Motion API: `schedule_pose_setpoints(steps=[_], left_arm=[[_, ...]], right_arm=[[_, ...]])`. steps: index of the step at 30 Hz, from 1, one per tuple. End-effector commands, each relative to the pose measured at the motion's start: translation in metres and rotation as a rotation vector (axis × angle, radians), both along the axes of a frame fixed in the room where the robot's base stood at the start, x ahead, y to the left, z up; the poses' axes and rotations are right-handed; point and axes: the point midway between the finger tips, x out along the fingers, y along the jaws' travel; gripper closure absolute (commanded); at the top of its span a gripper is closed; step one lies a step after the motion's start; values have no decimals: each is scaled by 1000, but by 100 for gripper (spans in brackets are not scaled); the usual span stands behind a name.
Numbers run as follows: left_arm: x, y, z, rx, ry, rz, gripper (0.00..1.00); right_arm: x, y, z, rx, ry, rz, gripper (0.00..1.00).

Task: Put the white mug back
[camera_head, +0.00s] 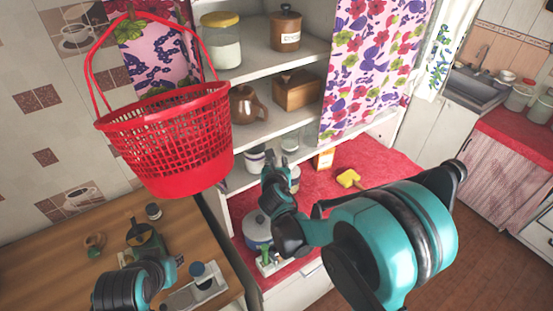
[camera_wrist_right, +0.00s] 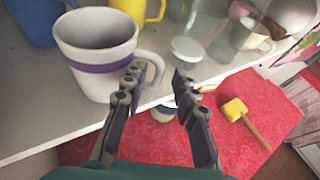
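A white mug with a purple band (camera_wrist_right: 92,62) stands upright on the shelf in the right wrist view, its handle on the right. In the head view the mug (camera_head: 255,158) is on the low shelf, partly hidden. My right gripper (camera_wrist_right: 160,72) is open at the handle, with one finger overlapping it in the picture. I cannot tell whether the fingers straddle the handle. The gripper also shows in the head view (camera_head: 275,172), small and dark. My left arm is at the lower left over the wooden table, and its fingers are not clear.
A blue mug (camera_wrist_right: 32,18), a yellow mug (camera_wrist_right: 138,8), a glass jar (camera_wrist_right: 200,35) and a cream mug (camera_wrist_right: 250,36) stand nearby. A red basket (camera_head: 165,135) hangs left of the shelves.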

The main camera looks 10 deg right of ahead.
Motion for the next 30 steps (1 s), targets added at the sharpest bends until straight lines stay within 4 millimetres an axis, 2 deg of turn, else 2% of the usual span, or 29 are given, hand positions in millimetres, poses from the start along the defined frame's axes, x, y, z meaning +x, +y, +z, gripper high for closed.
schedule_pose_setpoints(steps=[3,9,16,19,23,27,30], left_arm=[[0,0,2,0,0,0,80],[0,0,5,0,0,0,80],[0,0,7,0,0,0,80],[0,0,8,0,0,0,80],[0,0,7,0,0,0,80],[0,0,7,0,0,0,80],[0,0,7,0,0,0,80]], right_arm=[[-27,6,12,-1,-1,4,71],[-63,14,27,0,0,3,71],[-86,18,36,7,0,-2,71],[-93,11,38,89,2,-48,71],[-115,-13,39,423,4,-237,71],[-157,-41,37,976,-14,-594,71],[-192,-52,34,1369,-48,-886,71]])
